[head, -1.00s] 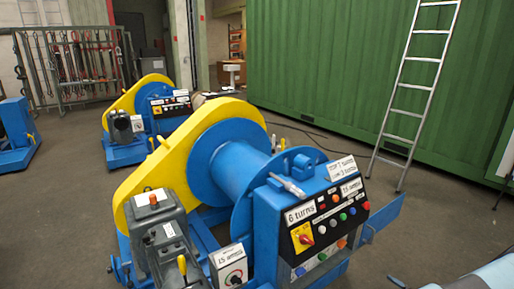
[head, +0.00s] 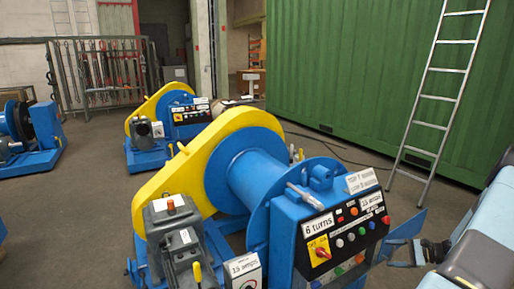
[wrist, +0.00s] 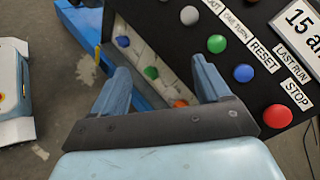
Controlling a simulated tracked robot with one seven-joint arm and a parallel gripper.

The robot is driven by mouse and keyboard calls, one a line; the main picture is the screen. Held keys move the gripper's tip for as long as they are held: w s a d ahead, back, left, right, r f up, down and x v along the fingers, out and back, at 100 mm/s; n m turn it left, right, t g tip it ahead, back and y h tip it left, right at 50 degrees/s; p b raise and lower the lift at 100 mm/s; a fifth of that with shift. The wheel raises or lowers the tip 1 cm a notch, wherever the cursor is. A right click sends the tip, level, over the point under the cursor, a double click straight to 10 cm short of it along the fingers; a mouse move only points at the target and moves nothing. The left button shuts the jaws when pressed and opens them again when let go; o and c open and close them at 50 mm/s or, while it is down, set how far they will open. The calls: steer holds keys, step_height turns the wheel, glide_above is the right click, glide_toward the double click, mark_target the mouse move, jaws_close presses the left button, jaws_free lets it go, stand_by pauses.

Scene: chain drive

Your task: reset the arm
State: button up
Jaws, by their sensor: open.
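My arm comes in from the right in the head view, with my gripper (head: 400,250) near the lower right edge of the front winch's control panel (head: 345,236). In the wrist view my gripper (wrist: 160,68) is open and empty, its two blue fingers apart in front of the panel (wrist: 168,58). The panel is black with coloured buttons. Labels reading RESET and STOP show there, with a red button (wrist: 277,116) by STOP and a green button (wrist: 217,44) further up. Whether a finger touches the panel cannot be told.
The blue winch drum (head: 258,180) with its yellow chain guard (head: 165,190) fills the middle. A second winch (head: 165,130) stands behind, another blue machine (head: 30,140) at left. A ladder (head: 440,95) leans on a green container (head: 350,70). Grey floor lies open at left.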

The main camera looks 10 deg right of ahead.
steer(key=s+a+r+n+g+h, duration=0.1)
steer(key=a+r+n+g+h, duration=0.3)
steer(key=a+r, duration=1)
steer(key=a+r+n+g+h, duration=0.25)
steer(key=a+r+n, duration=0.55)
steer(key=r, duration=1)
steer(key=s+a+r+n+t+h, duration=0.2)
steer(key=s+a+r, duration=0.5)
steer(key=s, duration=0.4)
steer(key=s+a+r+n+t+h, duration=0.2)
steer(key=s+a+r, duration=0.4)
steer(key=s+a, duration=0.3)
steer(key=shift+s+a+r+n+h, duration=0.15)
steer(key=shift+s+r+n+h, duration=0.2)
steer(key=shift+s+n+h, duration=0.65)
steer(key=shift+s+y, duration=0.25)
steer(key=shift+y, duration=0.2)
